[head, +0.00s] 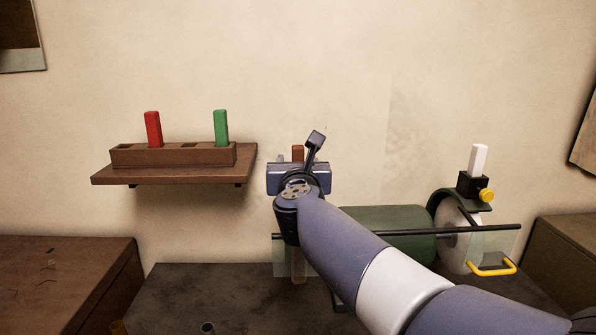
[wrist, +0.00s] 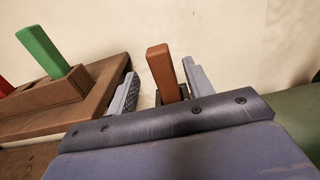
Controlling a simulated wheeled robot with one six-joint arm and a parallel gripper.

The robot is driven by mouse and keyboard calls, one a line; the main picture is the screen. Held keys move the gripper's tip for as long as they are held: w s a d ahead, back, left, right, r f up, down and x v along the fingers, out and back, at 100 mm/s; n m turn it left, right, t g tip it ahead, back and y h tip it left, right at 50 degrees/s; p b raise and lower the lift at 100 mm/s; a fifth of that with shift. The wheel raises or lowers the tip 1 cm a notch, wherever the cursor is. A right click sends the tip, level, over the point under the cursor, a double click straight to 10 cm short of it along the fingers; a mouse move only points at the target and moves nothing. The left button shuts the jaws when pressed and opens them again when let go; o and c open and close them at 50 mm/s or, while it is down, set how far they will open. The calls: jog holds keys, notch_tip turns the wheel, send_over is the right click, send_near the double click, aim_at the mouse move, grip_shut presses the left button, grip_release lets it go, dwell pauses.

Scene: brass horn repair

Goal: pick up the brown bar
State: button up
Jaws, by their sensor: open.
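The brown bar (wrist: 162,70) stands upright in the wrist view, its lower end in a dark holder (wrist: 184,92) and partly hidden by my gripper's body. In the head view only the top of the brown bar (head: 298,153) shows behind my gripper. My gripper (wrist: 162,85) is open, one finger left of the bar and one right of it, with gaps on both sides. In the head view my gripper (head: 298,172) is in front of the bar and hides most of it.
A wall shelf (head: 172,173) at left carries a slotted wooden rack (head: 125,156) with a red bar (head: 153,129) and a green bar (head: 221,128). At right, a green grinder (head: 395,219) has a white bar (head: 478,160) in a black holder (head: 470,183). The dark bench (head: 190,295) is below.

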jog(key=shift+w+d+f+p, duration=0.1)
jog(key=shift+w+p, duration=0.15)
jog(key=shift+w, duration=1.05)
jog(key=shift+w+d+f+p, duration=0.1)
jog(key=shift+w+p, duration=0.1)
jog(key=shift+w, duration=1.1)
jog(key=shift+c, duration=0.2)
jog(key=c, duration=1)
jog(key=shift+r, duration=0.1)
